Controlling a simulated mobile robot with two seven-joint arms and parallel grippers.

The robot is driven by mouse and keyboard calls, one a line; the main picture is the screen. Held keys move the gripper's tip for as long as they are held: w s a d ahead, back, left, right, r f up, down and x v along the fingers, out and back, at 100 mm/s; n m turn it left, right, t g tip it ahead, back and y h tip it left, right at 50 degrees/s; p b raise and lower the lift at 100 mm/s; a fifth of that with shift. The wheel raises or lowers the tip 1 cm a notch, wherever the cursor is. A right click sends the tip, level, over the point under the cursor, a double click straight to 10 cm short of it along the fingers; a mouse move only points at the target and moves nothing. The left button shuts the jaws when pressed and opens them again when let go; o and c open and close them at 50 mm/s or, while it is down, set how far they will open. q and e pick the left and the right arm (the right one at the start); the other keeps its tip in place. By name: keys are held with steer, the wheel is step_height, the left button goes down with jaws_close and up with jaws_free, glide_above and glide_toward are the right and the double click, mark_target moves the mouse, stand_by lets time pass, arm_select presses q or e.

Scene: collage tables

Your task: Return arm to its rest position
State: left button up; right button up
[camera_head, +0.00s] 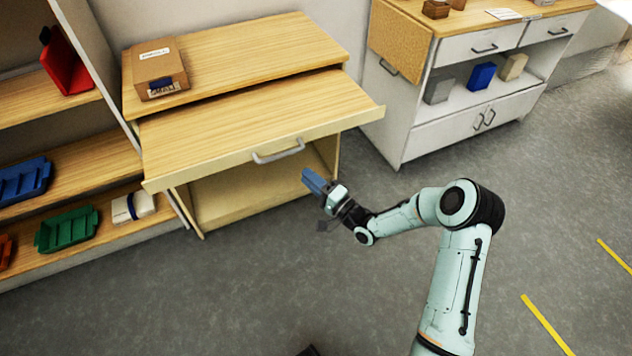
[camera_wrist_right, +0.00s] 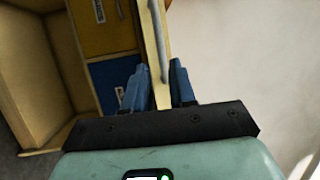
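My right arm comes in from the lower right in the head view. Its gripper (camera_head: 312,182), with blue fingers, is just below and in front of the metal handle (camera_head: 278,152) of the pulled-out wooden drawer (camera_head: 250,120). In the right wrist view the two fingers of the right gripper (camera_wrist_right: 157,85) stand apart. The pale drawer edge and the handle (camera_wrist_right: 157,40) show between and beyond them. I see nothing held, and contact with the drawer cannot be told. My left gripper is not in view.
A cardboard box (camera_head: 158,68) sits on the wooden cabinet top (camera_head: 240,50). Shelves at left hold a red bin (camera_head: 66,62), blue bin (camera_head: 22,180) and green bin (camera_head: 66,230). A white cabinet (camera_head: 410,130) stands at back right. The grey floor (camera_head: 200,300) in front is open.

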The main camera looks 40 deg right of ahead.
steer(key=shift+v, duration=1)
